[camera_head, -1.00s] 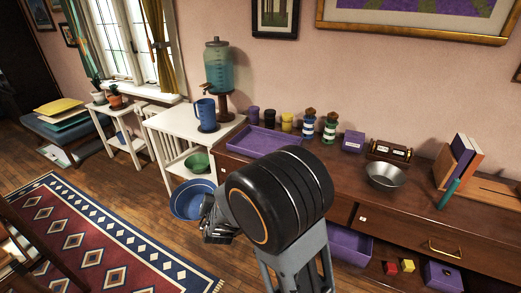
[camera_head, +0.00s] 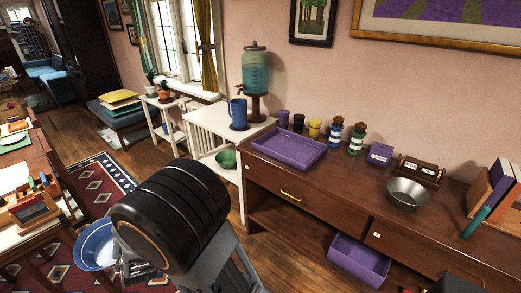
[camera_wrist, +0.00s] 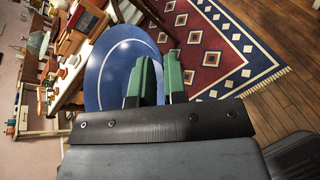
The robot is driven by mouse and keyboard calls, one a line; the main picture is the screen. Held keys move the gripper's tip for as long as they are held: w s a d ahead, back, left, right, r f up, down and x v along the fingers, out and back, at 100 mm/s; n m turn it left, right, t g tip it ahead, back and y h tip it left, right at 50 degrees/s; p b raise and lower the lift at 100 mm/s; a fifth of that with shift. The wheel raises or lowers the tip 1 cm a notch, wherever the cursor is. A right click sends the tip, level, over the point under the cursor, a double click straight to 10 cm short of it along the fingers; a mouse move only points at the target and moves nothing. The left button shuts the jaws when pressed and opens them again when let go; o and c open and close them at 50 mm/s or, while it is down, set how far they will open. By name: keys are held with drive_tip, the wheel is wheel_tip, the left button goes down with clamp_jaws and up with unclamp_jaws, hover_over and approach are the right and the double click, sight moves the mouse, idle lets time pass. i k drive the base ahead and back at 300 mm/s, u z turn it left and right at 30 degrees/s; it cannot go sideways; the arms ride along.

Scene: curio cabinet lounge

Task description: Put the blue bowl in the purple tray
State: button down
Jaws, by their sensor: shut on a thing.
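The blue bowl (camera_head: 93,240) is at the lower left of the head view, held in the air by my gripper (camera_head: 122,262). In the wrist view the bowl (camera_wrist: 108,75) appears tilted, and the green-padded fingers of my gripper (camera_wrist: 158,75) are shut at its rim. My arm hides part of the bowl's right side in the head view. The purple tray (camera_head: 290,161) is shallow and lies on the left end of the brown sideboard top, well to the right of the bowl. It looks empty.
The sideboard (camera_head: 330,195) also bears small pots, striped bottles and a metal bowl (camera_head: 407,192). A purple bin (camera_head: 358,262) sits on its lower shelf. A white table (camera_head: 222,150) holds a blue jug (camera_head: 238,113) and a drink dispenser (camera_head: 256,70). A cluttered table stands at left.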

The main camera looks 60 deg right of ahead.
sight(294, 151)
drive_tip(key=u, duration=0.1)
drive_tip(key=i, duration=1.2)
drive_tip(key=z, duration=2.65)
